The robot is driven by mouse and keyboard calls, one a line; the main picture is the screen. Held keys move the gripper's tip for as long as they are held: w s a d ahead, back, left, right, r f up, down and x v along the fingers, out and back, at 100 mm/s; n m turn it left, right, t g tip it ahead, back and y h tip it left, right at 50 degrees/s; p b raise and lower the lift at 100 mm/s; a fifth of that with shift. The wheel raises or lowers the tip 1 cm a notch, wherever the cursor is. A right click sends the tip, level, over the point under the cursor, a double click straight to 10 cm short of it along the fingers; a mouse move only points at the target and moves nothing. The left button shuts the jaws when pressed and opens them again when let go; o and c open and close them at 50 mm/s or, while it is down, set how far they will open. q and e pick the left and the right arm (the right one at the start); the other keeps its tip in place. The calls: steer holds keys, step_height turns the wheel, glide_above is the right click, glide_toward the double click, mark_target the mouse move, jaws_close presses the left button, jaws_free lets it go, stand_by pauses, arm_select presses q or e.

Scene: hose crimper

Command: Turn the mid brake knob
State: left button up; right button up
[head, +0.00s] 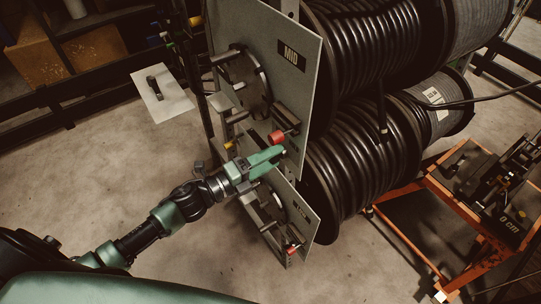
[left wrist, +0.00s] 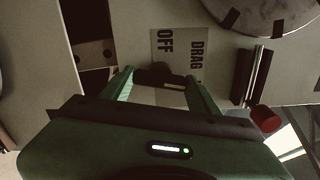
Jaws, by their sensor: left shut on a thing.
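The mid panel (head: 300,85) with the "MID" label (head: 291,57) stands upright in front of the upper reel. My left gripper (head: 275,156) is at its lower part, just below a red-ended handle (head: 278,136). In the left wrist view my left gripper (left wrist: 160,80) has its two fingers on either side of a dark knob (left wrist: 158,73), shut on it. A "DRAG OFF" label (left wrist: 181,57) is on the panel just beyond it. In the head view the knob is hidden by the gripper. My right gripper is in neither view.
The red handle end (left wrist: 265,118) is close to the right of my left gripper in the wrist view. A lower panel (head: 301,213) stands beneath. Reels of black hose (head: 362,62) are behind the panels. An orange-framed cart (head: 452,205) is at right.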

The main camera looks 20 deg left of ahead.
arm_select(q)
steer(key=shift+n+p, duration=1.35)
steer(key=shift+n, duration=2.65)
steer(key=o, duration=1.4)
steer(key=shift+c, duration=0.2)
steer(key=b+v, duration=0.2)
steer(key=v, duration=0.6)
